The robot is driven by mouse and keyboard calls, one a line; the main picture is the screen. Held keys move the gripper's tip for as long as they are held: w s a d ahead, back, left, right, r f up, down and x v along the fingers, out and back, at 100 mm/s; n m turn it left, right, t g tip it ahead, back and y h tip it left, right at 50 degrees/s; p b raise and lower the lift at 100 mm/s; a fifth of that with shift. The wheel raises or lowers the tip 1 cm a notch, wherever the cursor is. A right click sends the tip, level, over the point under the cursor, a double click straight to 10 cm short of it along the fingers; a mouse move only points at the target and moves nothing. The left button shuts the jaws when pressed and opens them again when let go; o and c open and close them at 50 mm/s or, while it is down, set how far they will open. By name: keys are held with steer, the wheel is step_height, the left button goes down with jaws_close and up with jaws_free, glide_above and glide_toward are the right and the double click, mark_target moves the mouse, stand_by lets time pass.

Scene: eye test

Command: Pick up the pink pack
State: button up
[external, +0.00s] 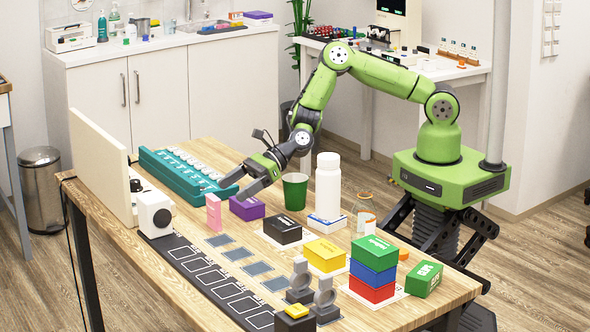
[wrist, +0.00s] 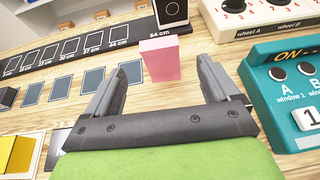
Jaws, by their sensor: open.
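The pink pack (external: 213,214) stands upright on the wooden table, close to the white box with a black dial. In the wrist view the pink pack (wrist: 160,60) shows ahead, in line with the gap between my fingers, with its lower end at about fingertip height in the picture. My gripper (external: 236,188) is open and empty, above the table and a little right of the pack in the external view. In the wrist view both fingers of my gripper (wrist: 167,66) are spread apart, and neither visibly touches the pack.
A purple box (external: 247,207) sits just below my gripper. The teal switch panel (external: 160,165) lies behind. A green cup (external: 295,192) and a white bottle (external: 328,185) stand to the right. The white dial box (external: 154,213) and a black distance strip (external: 185,262) lie left and in front.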

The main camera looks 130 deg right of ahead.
mark_target(214, 212)
steer(key=b+x, duration=0.1)
steer(key=x, duration=0.4)
steer(key=c, duration=1.1)
